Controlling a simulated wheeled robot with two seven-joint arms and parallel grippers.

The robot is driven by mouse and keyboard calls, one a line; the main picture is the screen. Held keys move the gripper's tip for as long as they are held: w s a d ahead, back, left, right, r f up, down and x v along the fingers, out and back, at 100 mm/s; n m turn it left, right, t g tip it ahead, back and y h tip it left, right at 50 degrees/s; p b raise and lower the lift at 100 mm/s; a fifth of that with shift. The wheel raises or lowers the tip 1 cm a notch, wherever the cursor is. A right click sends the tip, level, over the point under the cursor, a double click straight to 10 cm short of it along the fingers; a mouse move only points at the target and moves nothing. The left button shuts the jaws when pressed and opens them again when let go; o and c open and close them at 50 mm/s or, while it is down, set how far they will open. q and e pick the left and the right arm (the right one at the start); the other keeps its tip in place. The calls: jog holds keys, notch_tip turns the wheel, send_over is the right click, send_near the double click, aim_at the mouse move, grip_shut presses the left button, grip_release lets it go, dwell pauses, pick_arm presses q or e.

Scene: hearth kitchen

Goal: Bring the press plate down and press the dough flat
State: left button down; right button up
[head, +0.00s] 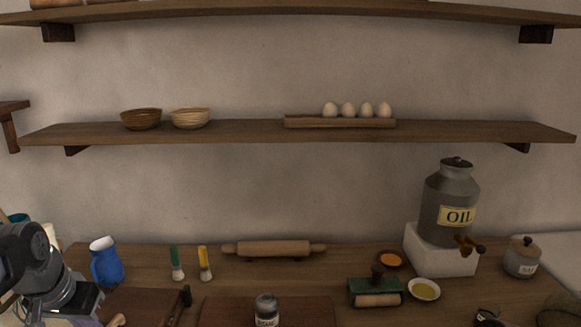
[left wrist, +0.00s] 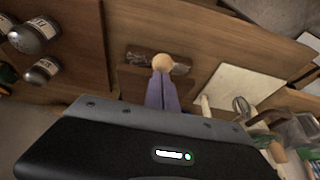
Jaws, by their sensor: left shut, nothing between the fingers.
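A dark wooden board (head: 145,306), which looks like part of the press, lies at the lower left of the head view. A small dark upright piece (head: 186,297) stands at its right edge. A pale round wooden knob (head: 117,320) shows at the bottom edge. In the left wrist view the knob (left wrist: 163,62) stands over the dark board (left wrist: 130,82). My left gripper (left wrist: 162,78) has its lavender fingers shut and empty, tips at or just short of the knob; I cannot tell whether they touch. I cannot make out any dough. My right gripper is not in view.
A blue jug (head: 106,262), two brushes (head: 177,265) and a rolling pin (head: 274,248) stand behind. A labelled jar (head: 266,310) is on the board at centre. A pale square slab (left wrist: 235,96) lies right of the knob in the left wrist view.

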pick_arm(q)
jog(key=shift+s+f+b, duration=0.3)
jog(key=shift+f+b, duration=0.45)
jog(key=shift+f, duration=0.15)
jog(key=shift+s+f+b, duration=0.25)
jog(key=shift+f+b, duration=0.55)
jog(key=shift+f, duration=0.05)
jog(key=shift+s+f+b, duration=0.3)
jog(key=shift+f+b, duration=0.45)
jog(key=shift+f, duration=0.15)
dwell(2.4)
dwell(0.6)
notch_tip(320, 180, up, 8)
jog(key=p, duration=0.6)
jog(key=shift+r+p, duration=0.1)
jog(key=shift+p, duration=0.2)
